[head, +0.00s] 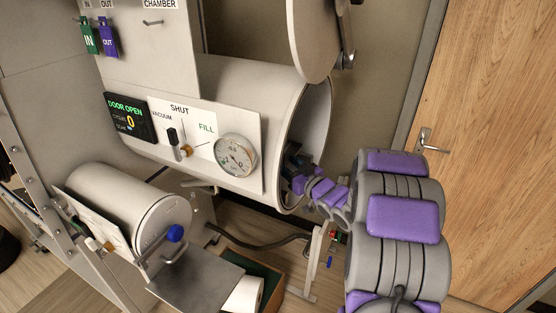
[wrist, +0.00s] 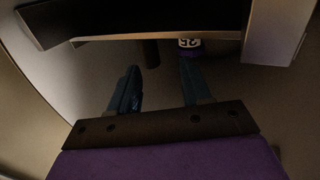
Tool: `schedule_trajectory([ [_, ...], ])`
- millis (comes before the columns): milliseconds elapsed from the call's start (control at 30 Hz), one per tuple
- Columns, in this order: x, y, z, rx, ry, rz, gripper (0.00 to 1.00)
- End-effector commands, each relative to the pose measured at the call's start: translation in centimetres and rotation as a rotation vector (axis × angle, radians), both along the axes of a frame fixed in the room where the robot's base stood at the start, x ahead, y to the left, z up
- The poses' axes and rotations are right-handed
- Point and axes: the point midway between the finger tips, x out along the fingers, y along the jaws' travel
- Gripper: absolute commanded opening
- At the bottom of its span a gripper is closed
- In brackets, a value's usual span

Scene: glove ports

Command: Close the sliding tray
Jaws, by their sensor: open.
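The large grey cylindrical chamber (head: 255,95) has its round mouth open on the right. My arm reaches into that mouth, and my gripper (head: 296,166) is just inside its rim. In the wrist view my gripper (wrist: 160,70) has its two dark fingers apart with nothing between them. A dark flat piece with a pale lower edge, which looks like the sliding tray (wrist: 140,18), spans the top of the wrist view beyond the fingertips. I cannot tell whether the fingers touch it. In the head view the tray is mostly hidden by the chamber wall and my gripper.
The round chamber door (head: 312,35) stands open above the mouth. A small purple and white item marked 25 (wrist: 190,46) shows beyond the fingers. A smaller cylinder (head: 130,205) with a blue knob (head: 175,233) is at lower left. A wooden door (head: 490,130) stands at right.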

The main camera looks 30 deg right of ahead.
Motion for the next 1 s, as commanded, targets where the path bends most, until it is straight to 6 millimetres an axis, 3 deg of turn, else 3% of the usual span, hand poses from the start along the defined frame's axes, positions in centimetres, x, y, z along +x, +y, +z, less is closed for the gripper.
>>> schedule_trajectory([
  [100,2.2,0.2,-0.1,0.002,-0.006,0.003,0.48],
  [300,4.5,0.9,0.0,0.000,-0.003,0.002,0.48],
  [733,5.3,1.1,0.1,0.000,-0.003,0.000,0.48],
  [1000,5.3,0.9,0.1,0.000,-0.002,-0.001,0.22],
])
